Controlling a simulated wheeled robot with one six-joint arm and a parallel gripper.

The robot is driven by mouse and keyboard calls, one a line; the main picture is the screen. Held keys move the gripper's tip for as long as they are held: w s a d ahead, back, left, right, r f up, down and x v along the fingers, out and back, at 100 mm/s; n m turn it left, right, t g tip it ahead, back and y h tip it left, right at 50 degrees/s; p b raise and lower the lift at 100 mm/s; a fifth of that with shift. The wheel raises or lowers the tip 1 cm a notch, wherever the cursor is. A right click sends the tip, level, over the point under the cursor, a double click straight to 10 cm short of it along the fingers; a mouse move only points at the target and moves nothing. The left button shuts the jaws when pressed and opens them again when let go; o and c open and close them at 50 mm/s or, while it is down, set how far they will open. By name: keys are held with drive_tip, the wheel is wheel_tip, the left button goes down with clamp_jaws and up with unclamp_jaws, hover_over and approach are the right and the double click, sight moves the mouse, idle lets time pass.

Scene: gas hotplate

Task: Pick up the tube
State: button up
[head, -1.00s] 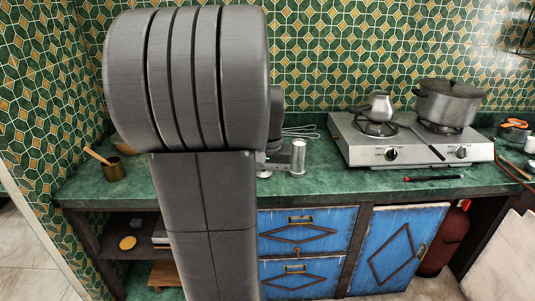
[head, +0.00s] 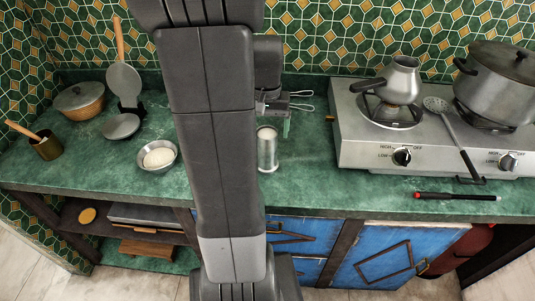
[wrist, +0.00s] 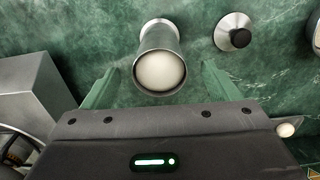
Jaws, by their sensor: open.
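The tube appears to be a metal cylinder (head: 267,149) standing upright on the green counter, just right of my arm in the head view. In the wrist view the cylinder (wrist: 150,36) shows from above with a pale round top, between and slightly ahead of my two green fingers. My gripper (wrist: 160,75) is open and holds nothing. In the head view my gripper (head: 285,122) hangs just behind and right of the cylinder's top, partly hidden by my arm. I cannot tell whether the fingers touch it.
The gas hotplate (head: 360,152) stands to the right with a pot (head: 500,85) and a jug (head: 401,80). A red-and-black stick (head: 457,196) lies at the front edge. A bowl (head: 158,157) is left. A black-knobbed metal lid (wrist: 234,30) is near the cylinder.

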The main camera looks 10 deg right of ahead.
sight(267, 144)
drive_tip(key=shift+s+a+f, duration=0.1)
drive_tip(key=shift+s+f, duration=0.1)
drive_tip(key=shift+f, duration=0.75)
drive_tip(key=shift+w+f, duration=0.15)
drive_tip(key=shift+f, duration=2.1)
drive_tip(key=c, duration=1.1)
